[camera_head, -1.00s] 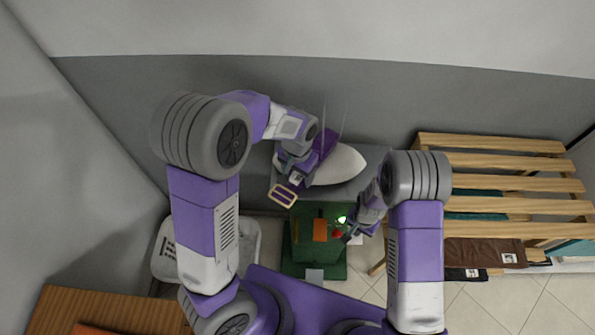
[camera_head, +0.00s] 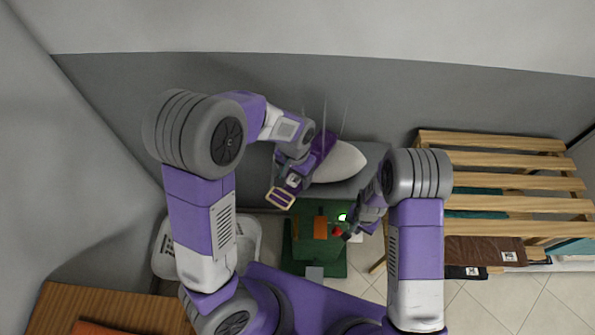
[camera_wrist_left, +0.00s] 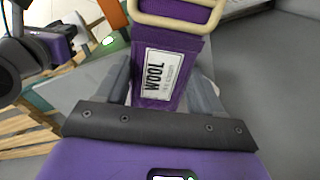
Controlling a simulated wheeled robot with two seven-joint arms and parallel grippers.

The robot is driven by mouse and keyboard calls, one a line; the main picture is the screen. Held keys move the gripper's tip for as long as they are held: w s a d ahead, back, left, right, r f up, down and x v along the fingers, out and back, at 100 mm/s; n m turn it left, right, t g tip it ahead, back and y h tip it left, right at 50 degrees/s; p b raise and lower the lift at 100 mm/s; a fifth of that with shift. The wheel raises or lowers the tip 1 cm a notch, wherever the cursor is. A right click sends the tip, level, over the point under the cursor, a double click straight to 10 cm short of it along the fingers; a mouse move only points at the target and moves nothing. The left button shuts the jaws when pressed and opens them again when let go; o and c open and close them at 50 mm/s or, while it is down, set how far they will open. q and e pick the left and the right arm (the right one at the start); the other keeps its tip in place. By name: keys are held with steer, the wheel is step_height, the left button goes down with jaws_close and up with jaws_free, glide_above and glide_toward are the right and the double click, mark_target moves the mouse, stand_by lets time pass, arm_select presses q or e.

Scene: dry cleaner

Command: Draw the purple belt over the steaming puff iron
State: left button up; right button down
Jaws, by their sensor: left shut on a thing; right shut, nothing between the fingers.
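The white domed puff iron (camera_head: 343,163) stands on a grey table against the back wall, with thin steam wisps rising around it. The purple belt (camera_head: 324,146) shows at the dome's left side; whether it touches the dome is hard to tell. My left gripper (camera_head: 289,185) is shut on the belt near its cream buckle (camera_head: 281,198). In the left wrist view, the belt (camera_wrist_left: 172,48) with its white WOOL label lies between the fingers of my left gripper (camera_wrist_left: 160,85). My right gripper (camera_head: 347,234) is shut and empty in front of the table, away from the belt.
A green board (camera_head: 300,262) with an orange piece (camera_head: 321,228), a red item and a lit green light is in front of the table. A wooden slatted rack (camera_head: 510,184) with folded cloths stands right. A white basket (camera_head: 165,262) stands left, behind my left arm.

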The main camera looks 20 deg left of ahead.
arm_select(q)
steer(key=shift+s+a+f, duration=0.1)
steer(key=shift+s+a, duration=0.15)
steer(key=shift+s, duration=0.65)
steer(key=shift+w+d, duration=0.25)
steer(key=shift+w, duration=0.75)
steer(key=shift+w+d, duration=0.25)
steer(key=shift+w, duration=0.8)
steer(key=shift+w+d, duration=0.25)
steer(key=shift+w, duration=0.75)
steer(key=shift+s+a+f, duration=0.1)
steer(key=shift+s+a, duration=0.15)
steer(key=shift+s, duration=0.75)
steer(key=shift+s+a, duration=0.25)
steer(key=shift+s, duration=0.8)
steer(key=shift+s+a+f, duration=0.1)
steer(key=shift+s+a, duration=0.15)
steer(key=shift+s, duration=0.75)
steer(key=shift+r, duration=0.1)
steer(key=shift+w+r, duration=0.1)
steer(key=shift+r, duration=2.45)
arm_select(e)
step_height(320, 180, up, 7)
